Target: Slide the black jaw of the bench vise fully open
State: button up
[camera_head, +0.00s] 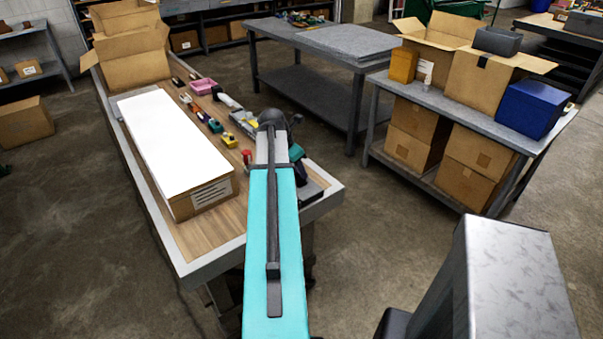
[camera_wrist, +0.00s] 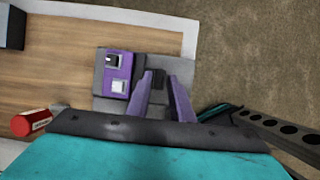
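In the wrist view, two purple tapered fingers, which look like my gripper (camera_wrist: 162,78), stand apart with a dark gap between them. They are over a grey and purple fixture (camera_wrist: 112,102) near the bench edge, which looks like the bench vise. It has a purple block with a black and a white square on top, left of the fingers. I cannot clearly make out the black jaw, or whether the fingers touch anything. In the head view, my teal arm hides the gripper and most of the fixture; a dark part (camera_head: 313,190) shows at the bench corner.
A wooden workbench (camera_head: 200,237) holds a long white-topped box (camera_head: 165,140), an open carton (camera_head: 133,62) and several small tools. A red-capped bottle (camera_wrist: 30,122) lies left of the gripper. A grey table (camera_head: 320,38) and a box-laden shelf (camera_head: 455,118) stand beyond open floor.

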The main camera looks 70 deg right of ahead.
jog(key=shift+x, duration=1.5)
jog(key=shift+c, duration=0.4)
grip_shut()
